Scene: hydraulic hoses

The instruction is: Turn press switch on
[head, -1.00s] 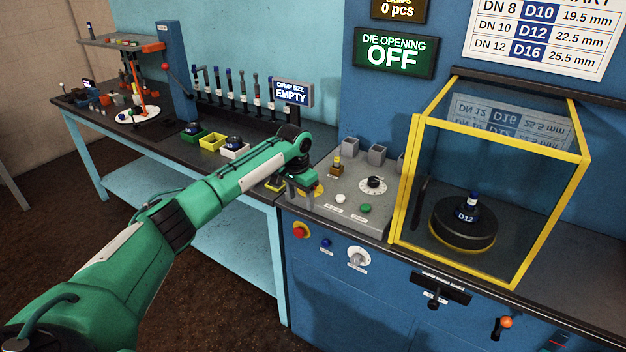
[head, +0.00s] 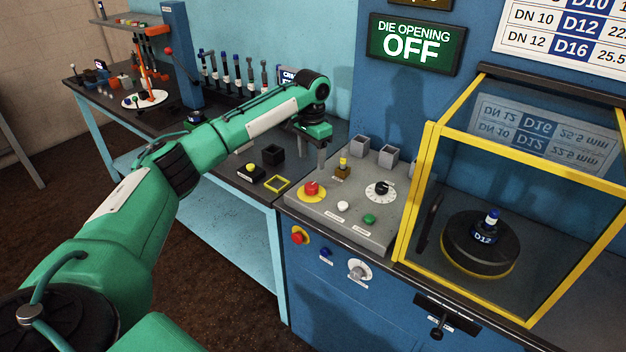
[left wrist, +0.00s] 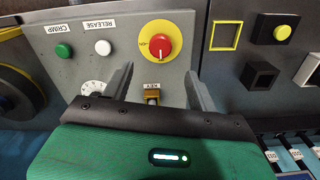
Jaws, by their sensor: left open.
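The grey press console (head: 325,212) carries a brown and yellow key switch (head: 343,168); in the left wrist view the switch (left wrist: 152,95) is marked KEY and is partly hidden by my gripper body. My left gripper (head: 322,160) is open, pointing down over the back left of the console, beside the key switch. In the left wrist view its fingers (left wrist: 158,76) stand apart with nothing between them. The black dial (head: 380,191) sits to the right. A sign (head: 412,42) reads DIE OPENING OFF. My right gripper is not in view.
A yellow-framed guard (head: 430,165) stands close on the right. The left bench holds a black box (head: 273,154) and a yellow frame (head: 277,184).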

